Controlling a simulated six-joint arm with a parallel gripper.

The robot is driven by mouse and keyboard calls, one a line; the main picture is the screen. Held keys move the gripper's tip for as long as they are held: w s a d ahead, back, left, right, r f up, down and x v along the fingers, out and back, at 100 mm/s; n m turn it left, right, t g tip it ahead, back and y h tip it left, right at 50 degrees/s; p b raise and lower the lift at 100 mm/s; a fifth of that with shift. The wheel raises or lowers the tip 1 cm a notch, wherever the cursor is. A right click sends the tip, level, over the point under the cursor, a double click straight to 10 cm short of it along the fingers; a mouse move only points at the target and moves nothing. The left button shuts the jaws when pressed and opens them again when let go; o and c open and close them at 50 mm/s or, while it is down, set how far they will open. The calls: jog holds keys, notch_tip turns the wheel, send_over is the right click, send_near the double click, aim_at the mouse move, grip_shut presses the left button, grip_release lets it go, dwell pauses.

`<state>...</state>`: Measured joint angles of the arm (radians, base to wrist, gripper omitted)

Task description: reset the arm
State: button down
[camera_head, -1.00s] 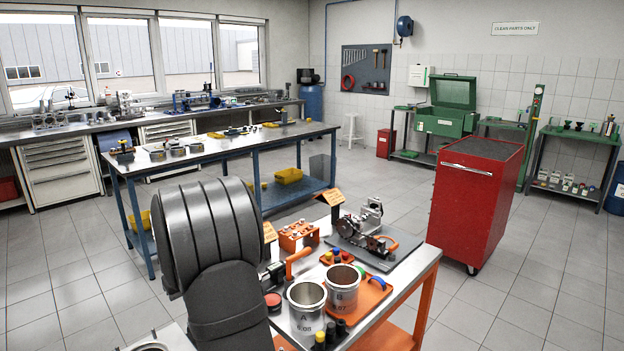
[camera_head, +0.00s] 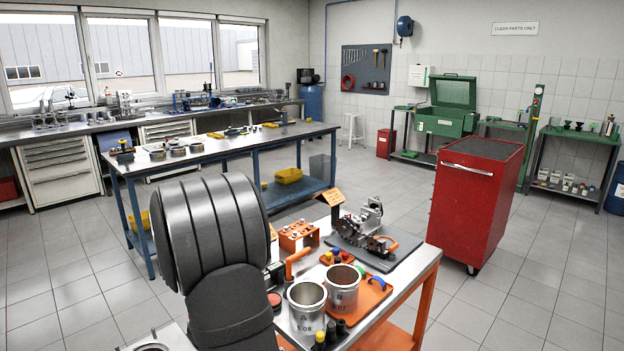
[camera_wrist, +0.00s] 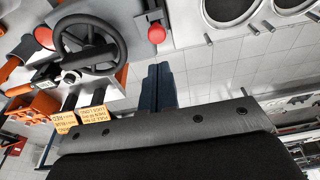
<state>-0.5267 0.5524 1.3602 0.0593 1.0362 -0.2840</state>
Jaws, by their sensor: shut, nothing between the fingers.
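My gripper (camera_wrist: 160,88) shows in the wrist view as two dark blue fingers side by side, shut with nothing between them. It points away from the dark wrist edge over the floor and a light bench area. In that view a black handwheel (camera_wrist: 90,45) and a red ball knob (camera_wrist: 156,34) lie beside the fingers, apart from them. In the head view my dark arm links fill the lower left, and my gripper is hidden there.
A steel-topped orange bench (camera_head: 425,262) stands in front, with two metal cylinders (camera_head: 307,308) (camera_head: 343,288), an orange tray (camera_head: 372,298) and an engine assembly (camera_head: 365,225). A red cabinet (camera_head: 473,205) stands to the right. A blue bench (camera_head: 215,152) is behind. The floor between is clear.

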notch_tip(320, 180, down, 6)
jog(key=shift+r, duration=0.15)
notch_tip(320, 180, up, 10)
jog(key=shift+w+n, duration=0.15)
jog(key=shift+n, duration=0.15)
